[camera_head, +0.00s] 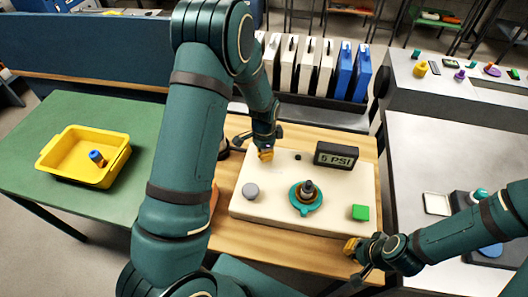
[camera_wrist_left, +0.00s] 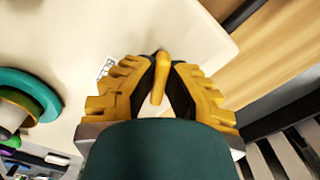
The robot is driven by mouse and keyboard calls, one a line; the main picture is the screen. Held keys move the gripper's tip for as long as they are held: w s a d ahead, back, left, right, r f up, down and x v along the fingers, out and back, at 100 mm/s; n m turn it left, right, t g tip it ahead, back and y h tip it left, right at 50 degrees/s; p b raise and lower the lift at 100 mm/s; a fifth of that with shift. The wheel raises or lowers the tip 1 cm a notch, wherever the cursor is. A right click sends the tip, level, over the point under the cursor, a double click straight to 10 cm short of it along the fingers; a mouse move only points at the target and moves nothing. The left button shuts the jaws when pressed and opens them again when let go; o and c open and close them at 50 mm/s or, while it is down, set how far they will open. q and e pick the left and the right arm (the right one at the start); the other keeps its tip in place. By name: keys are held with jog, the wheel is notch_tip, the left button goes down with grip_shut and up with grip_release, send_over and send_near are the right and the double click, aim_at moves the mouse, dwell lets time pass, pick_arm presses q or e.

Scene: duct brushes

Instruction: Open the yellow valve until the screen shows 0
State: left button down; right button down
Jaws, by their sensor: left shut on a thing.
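The yellow valve (camera_wrist_left: 161,75) shows as a slim yellow handle in the left wrist view. My left gripper (camera_wrist_left: 158,88) is shut on it, with its yellow fingers on both sides. In the head view my left gripper (camera_head: 265,152) is at the back left of the cream board (camera_head: 262,212) and hides most of the valve. The screen (camera_head: 336,156) stands at the back right of the board and appears to read 5 PSI. My right gripper (camera_head: 352,247) is low at the board's front right corner, apart from the valve; its finger opening is unclear.
The board also bears a teal round valve (camera_head: 303,206), a grey knob (camera_head: 250,190) and a green block (camera_head: 360,212). A yellow bin (camera_head: 72,171) stands on the green table at left. A grey counter (camera_head: 425,150) lies at right.

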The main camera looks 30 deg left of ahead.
pick_arm(q)
jog(key=n, duration=0.5)
jog(key=shift+s+d+n, duration=0.1)
jog(key=shift+d+n, duration=0.05)
jog(key=shift+n, duration=0.15)
jog(key=n, duration=0.5)
jog(key=shift+d+p, duration=0.15)
jog(key=shift+p, duration=0.2)
jog(key=shift+n, duration=0.4)
jog(key=c, duration=1)
grip_release()
jog(key=shift+r, duration=0.1)
notch_tip(320, 180, up, 12)
